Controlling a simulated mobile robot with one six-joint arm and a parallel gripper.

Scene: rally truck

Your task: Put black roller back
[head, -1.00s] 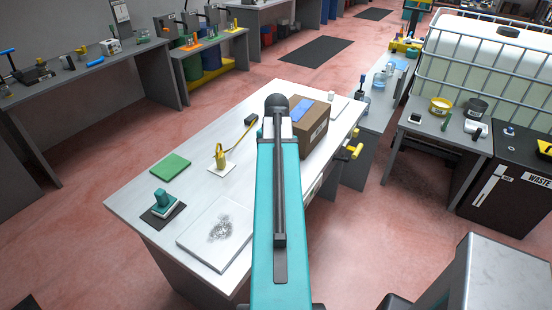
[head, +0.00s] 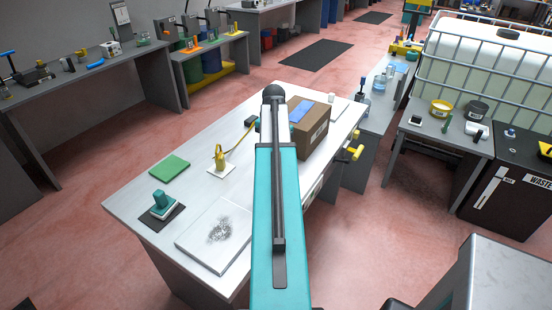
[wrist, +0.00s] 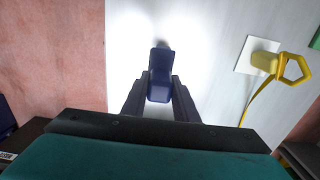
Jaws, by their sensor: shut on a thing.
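In the wrist view, my gripper (wrist: 159,98) is shut on a dark blue-black block-shaped thing (wrist: 160,72). It points away from the wrist over the white table top (wrist: 215,30), with a soft shadow just beyond it. Whether it touches the table I cannot tell, nor can I tell for sure that it is the black roller.
A cardboard box (head: 318,135) stands close right of my arm. A yellow tool on a white pad (head: 221,160), a green pad (head: 169,168), a teal stamp-like tool (head: 161,204) and a smudged white plate (head: 200,250) lie left. The right side table (head: 440,135) holds several pots.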

